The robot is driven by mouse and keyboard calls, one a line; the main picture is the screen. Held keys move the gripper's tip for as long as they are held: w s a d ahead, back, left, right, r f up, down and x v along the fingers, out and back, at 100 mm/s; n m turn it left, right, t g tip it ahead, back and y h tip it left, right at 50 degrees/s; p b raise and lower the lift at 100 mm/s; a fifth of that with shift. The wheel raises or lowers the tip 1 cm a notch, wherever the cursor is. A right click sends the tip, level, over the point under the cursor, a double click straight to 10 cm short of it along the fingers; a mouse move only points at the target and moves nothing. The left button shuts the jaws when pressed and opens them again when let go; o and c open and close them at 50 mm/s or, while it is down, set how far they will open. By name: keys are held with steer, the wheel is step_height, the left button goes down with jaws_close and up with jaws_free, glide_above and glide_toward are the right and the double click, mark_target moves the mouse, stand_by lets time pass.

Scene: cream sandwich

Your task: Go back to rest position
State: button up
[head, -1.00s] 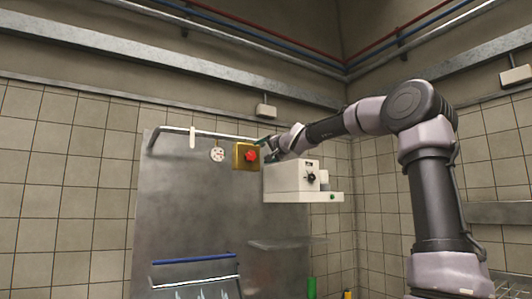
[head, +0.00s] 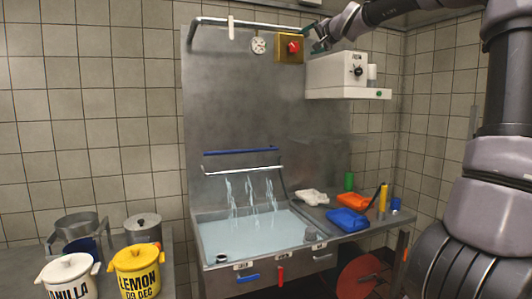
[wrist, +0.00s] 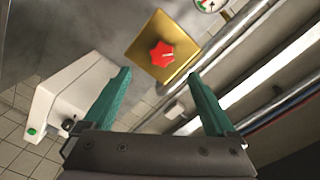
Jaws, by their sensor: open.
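My gripper (wrist: 162,92) is open and empty, its two green fingers spread apart in the wrist view. In the head view my gripper (head: 316,38) is at the upper middle, just right of a brass box (head: 283,56) with a red knob (head: 294,47). The red knob (wrist: 161,54) lies beyond the fingertips in the wrist view, with nothing between the fingers. I cannot tell the exact distance from fingers to knob. My arm reaches in from the right, bent and raised.
A white wall unit (head: 336,72) hangs close below my gripper. A metal pipe (head: 250,23) and a gauge (head: 258,44) are beside the brass box. Below, water runs into a sink basin (head: 207,232). Vanilla (head: 70,278) and lemon (head: 136,270) pots stand lower left.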

steer(key=s+a+f+n+g+h, duration=0.1)
steer(key=s+a+f+n+g, duration=0.3)
steer(key=f, duration=0.6)
steer(key=s+a+f+g+h, duration=0.1)
steer(key=s+a+f+g, duration=0.1)
steer(key=s+a+f, duration=0.6)
steer(key=s+d+f+g, duration=0.1)
steer(key=s+d+f, duration=0.3)
steer(key=s, duration=0.6)
steer(key=s+d+f+g+h, duration=0.1)
steer(key=s+d+f, duration=0.3)
steer(key=s, duration=0.6)
steer(key=s+d+f+g, duration=0.2)
steer(key=s+d+f, duration=0.3)
steer(key=s, duration=0.5)
steer(key=shift+s+d+m, duration=0.35)
steer(key=shift+d+m, duration=0.05)
steer(key=shift+d, duration=0.3)
steer(key=shift+h, duration=0.3)
steer(key=shift+c, duration=0.3)
stand_by(0.5)
